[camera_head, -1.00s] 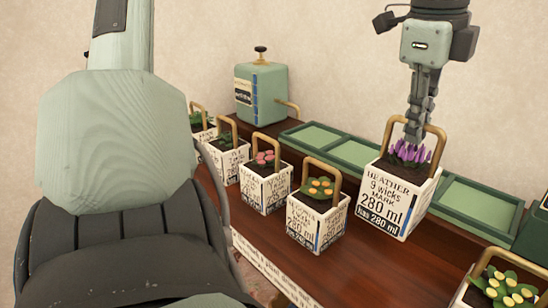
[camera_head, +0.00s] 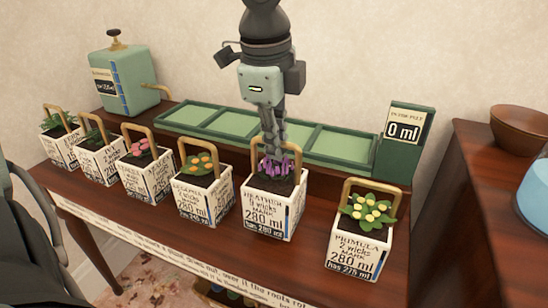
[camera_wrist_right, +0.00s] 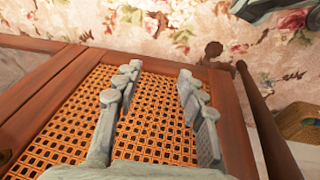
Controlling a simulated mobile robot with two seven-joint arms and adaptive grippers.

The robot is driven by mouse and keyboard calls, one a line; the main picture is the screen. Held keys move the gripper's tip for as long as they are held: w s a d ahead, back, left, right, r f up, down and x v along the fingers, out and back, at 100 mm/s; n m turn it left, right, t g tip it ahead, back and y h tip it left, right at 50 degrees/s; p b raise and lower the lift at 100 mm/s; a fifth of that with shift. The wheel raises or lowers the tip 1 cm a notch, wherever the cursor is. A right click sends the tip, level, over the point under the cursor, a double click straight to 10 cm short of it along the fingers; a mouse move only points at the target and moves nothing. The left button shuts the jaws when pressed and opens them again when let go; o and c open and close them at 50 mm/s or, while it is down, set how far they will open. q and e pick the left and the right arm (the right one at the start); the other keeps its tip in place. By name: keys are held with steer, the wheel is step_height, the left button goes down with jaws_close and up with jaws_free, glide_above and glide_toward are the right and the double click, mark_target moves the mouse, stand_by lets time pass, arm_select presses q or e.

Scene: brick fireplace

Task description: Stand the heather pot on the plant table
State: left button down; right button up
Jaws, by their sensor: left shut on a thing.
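The heather pot (camera_head: 268,215) is a white labelled square pot with dark soil, purple flowers and a tan arched handle. It is upright in the head view, in the front row between the orange-flowered pot (camera_head: 203,200) and the primula pot (camera_head: 358,245). My left gripper (camera_head: 272,142) comes down from above and is shut on its handle. I cannot tell whether its base touches the plant table (camera_head: 318,255), a dark wooden top. My right gripper (camera_wrist_right: 158,78) is open and empty in the right wrist view, above a woven cane panel (camera_wrist_right: 150,125).
Green trays (camera_head: 345,144) line the table's back, with a green tank (camera_head: 125,82) at left and a green box reading 0 ml (camera_head: 404,140) at right. Other pots stand left, including a pink-flowered one (camera_head: 147,172). A second wooden surface (camera_head: 475,200) stands at right.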

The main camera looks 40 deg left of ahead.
mark_target(277, 176)
arm_select(q)
step_height(277, 176, down, 3)
steer(key=shift+f, duration=0.2)
arm_select(e)
steer(key=shift+w+f, duration=0.2)
steer(key=shift+f, duration=0.1)
arm_select(q)
steer(key=shift+f, duration=0.1)
steer(key=c, duration=1.9)
jaws_free()
steer(key=shift+c, duration=0.2)
steer(key=o, duration=0.3)
arm_select(e)
steer(key=shift+s+r, duration=0.25)
steer(key=shift+r, duration=0.25)
